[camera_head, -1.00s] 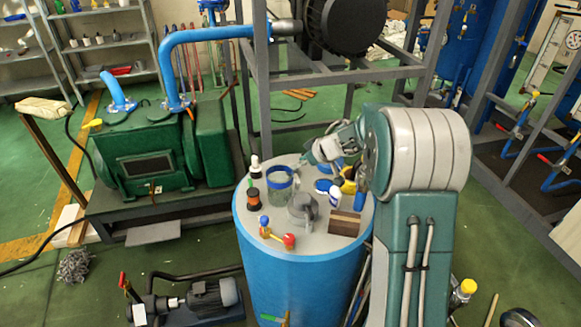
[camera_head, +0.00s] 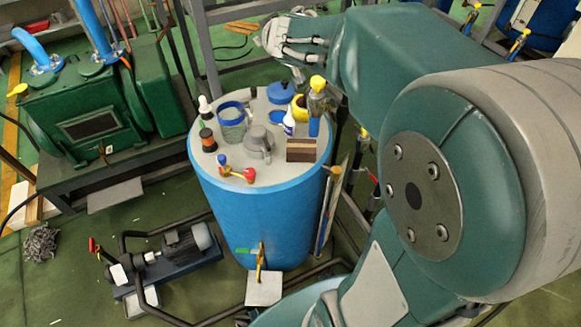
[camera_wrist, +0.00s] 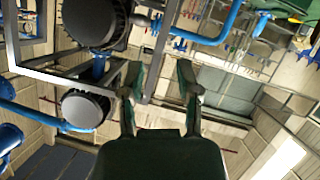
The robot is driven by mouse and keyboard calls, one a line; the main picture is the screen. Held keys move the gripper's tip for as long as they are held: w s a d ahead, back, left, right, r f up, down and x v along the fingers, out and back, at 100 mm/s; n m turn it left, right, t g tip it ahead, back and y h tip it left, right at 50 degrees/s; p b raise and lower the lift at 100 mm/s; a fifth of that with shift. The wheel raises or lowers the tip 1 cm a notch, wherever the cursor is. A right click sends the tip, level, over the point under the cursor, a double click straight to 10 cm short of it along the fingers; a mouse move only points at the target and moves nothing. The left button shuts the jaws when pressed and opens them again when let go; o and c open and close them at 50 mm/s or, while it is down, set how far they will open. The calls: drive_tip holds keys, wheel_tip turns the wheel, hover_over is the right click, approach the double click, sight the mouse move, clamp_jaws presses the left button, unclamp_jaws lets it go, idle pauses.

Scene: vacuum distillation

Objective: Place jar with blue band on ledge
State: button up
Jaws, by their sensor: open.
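The jar with the blue band (camera_head: 232,122) stands upright on the grey top of the blue drum (camera_head: 262,215), at the left rear among other items. It looks clear with greenish-grey contents. My gripper (camera_head: 285,40) is beyond and above the drum in the head view, apart from the jar. In the wrist view my gripper (camera_wrist: 159,80) has its two fingers spread with nothing between them, and the jar is not seen there. I cannot tell which surface is the ledge; a flat grey plate (camera_head: 116,195) juts out below the green machine.
Close around the jar stand a dropper bottle (camera_head: 205,107), an orange-brown bottle with a black cap (camera_head: 208,141) and a grey lidded piece (camera_head: 259,141). A yellow-capped bottle (camera_head: 317,95) and a brown block (camera_head: 301,150) are at the right. Frames stand behind.

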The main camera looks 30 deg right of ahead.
drive_tip(key=s+a+f+m+g+h, duration=0.1)
drive_tip(key=s+m+g, duration=0.1)
drive_tip(key=s, duration=0.8)
drive_tip(key=s+a+f+m+g, duration=0.1)
drive_tip(key=s+a+f+g, duration=0.1)
drive_tip(key=s, duration=0.7)
drive_tip(key=shift+s+f+m+g+h, duration=0.15)
drive_tip(key=shift+s+m+g+h, duration=0.25)
drive_tip(key=shift+g, duration=0.1)
drive_tip(key=shift+o, duration=0.2)
drive_tip(key=s+a+f+n+g+y, duration=0.1)
drive_tip(key=s+a+f+g+y, duration=0.1)
drive_tip(key=s, duration=0.7)
drive_tip(key=a+f+y, duration=0.1)
drive_tip(key=a+f, duration=0.1)
drive_tip(key=a, duration=0.1)
drive_tip(key=shift+a+f+g, duration=0.15)
drive_tip(key=shift+a+g, duration=0.1)
drive_tip(key=shift+g, duration=0.05)
drive_tip(key=n+t+h, duration=0.4)
drive_tip(key=n, duration=2.8)
hover_over(233, 123)
drive_tip(key=s+a, duration=0.3)
drive_tip(key=a, duration=0.3)
wheel_tip(233, 123, down, 12)
drive_tip(key=r, duration=0.1)
drive_tip(key=x, duration=1.1)
drive_tip(key=shift+s+r, duration=0.1)
clamp_jaws()
